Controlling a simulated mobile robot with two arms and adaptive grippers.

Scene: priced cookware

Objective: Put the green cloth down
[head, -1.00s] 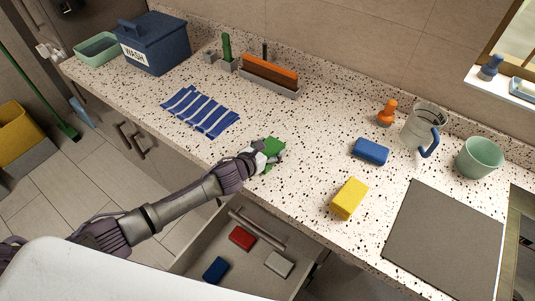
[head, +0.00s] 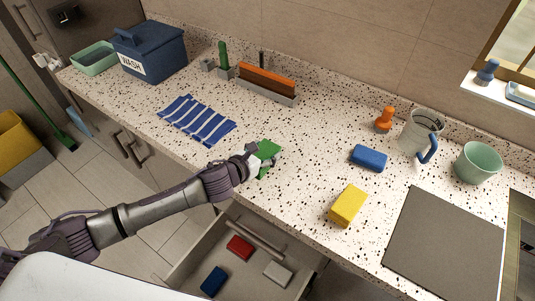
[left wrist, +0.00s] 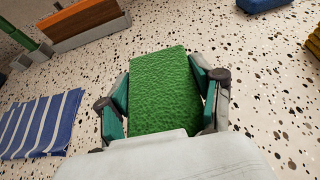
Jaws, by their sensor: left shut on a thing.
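The green cloth (head: 268,153) is a small folded textured piece at the front part of the speckled counter. My left gripper (head: 262,158) is shut on it. In the left wrist view the green cloth (left wrist: 165,90) sits between the two fingers of the left gripper (left wrist: 166,92), which press on its left and right sides. The cloth is over the counter; I cannot tell whether it touches the surface. My right gripper is not in view.
A blue striped cloth (head: 197,119) lies to the left. A yellow sponge (head: 348,205) and a blue sponge (head: 369,157) lie to the right. An open drawer (head: 190,261) with several blocks is below the counter edge.

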